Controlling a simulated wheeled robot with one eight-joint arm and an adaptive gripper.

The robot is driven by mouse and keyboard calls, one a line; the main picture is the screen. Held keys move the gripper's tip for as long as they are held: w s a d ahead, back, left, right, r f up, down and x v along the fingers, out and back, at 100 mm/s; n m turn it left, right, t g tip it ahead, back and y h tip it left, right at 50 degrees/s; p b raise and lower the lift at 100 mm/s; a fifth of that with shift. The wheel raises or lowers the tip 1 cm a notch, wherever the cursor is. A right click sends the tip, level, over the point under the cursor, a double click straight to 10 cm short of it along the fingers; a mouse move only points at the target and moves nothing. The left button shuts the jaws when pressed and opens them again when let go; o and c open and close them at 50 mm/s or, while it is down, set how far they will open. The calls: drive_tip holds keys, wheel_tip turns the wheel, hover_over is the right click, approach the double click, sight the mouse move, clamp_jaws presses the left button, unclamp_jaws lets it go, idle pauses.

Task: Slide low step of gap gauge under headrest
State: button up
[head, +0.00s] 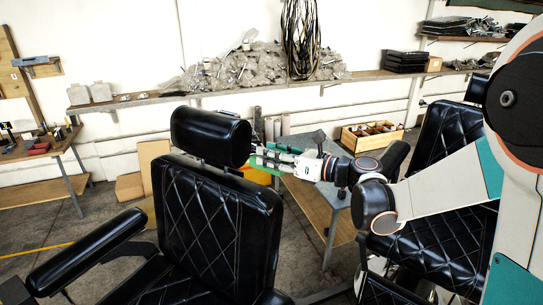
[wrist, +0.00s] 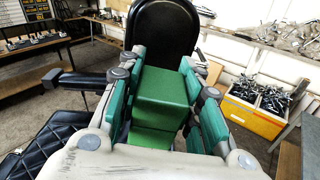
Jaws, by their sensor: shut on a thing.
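The black padded headrest (head: 210,136) sits above the quilted backrest (head: 215,220) of the near barber chair, with a narrow gap between them. In the wrist view the headrest's rounded end (wrist: 162,30) stands straight ahead of my gripper (wrist: 166,75). My gripper is shut on the green stepped gap gauge (wrist: 163,88), with a teal-padded finger on each side. The gauge's far end meets the headrest's outline there; I cannot tell whether they touch. In the head view my gripper (head: 262,156) is at the headrest's right end, and the gauge is mostly hidden by the fingers.
A grey table (head: 305,143) stands behind my arm, near a wooden crate (head: 371,136). A second black chair (head: 440,135) is at the right. The near chair's armrest (head: 90,252) extends at the left. A yellow bin (wrist: 250,115) shows in the wrist view.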

drive_tip(key=b, duration=0.6)
approach(241, 167)
drive_tip(key=shift+w+a+f, duration=0.15)
drive_tip(key=shift+w+a, duration=0.15)
drive_tip(key=shift+a, duration=0.2)
drive_tip(key=shift+b+x, duration=0.7)
drive_tip(key=shift+x, duration=2.15)
drive_tip(key=shift+w+a, duration=0.1)
drive_tip(key=shift+r, duration=0.25)
drive_tip(key=o, duration=1.2)
drive_tip(key=shift+a, duration=0.15)
drive_tip(key=shift+o, duration=0.2)
drive_tip(key=shift+w+a+f, duration=0.1)
drive_tip(key=shift+w+a, duration=0.1)
drive_tip(key=shift+a, duration=0.05)
drive_tip(key=shift+s+d, duration=0.1)
drive_tip(key=shift+d, duration=0.1)
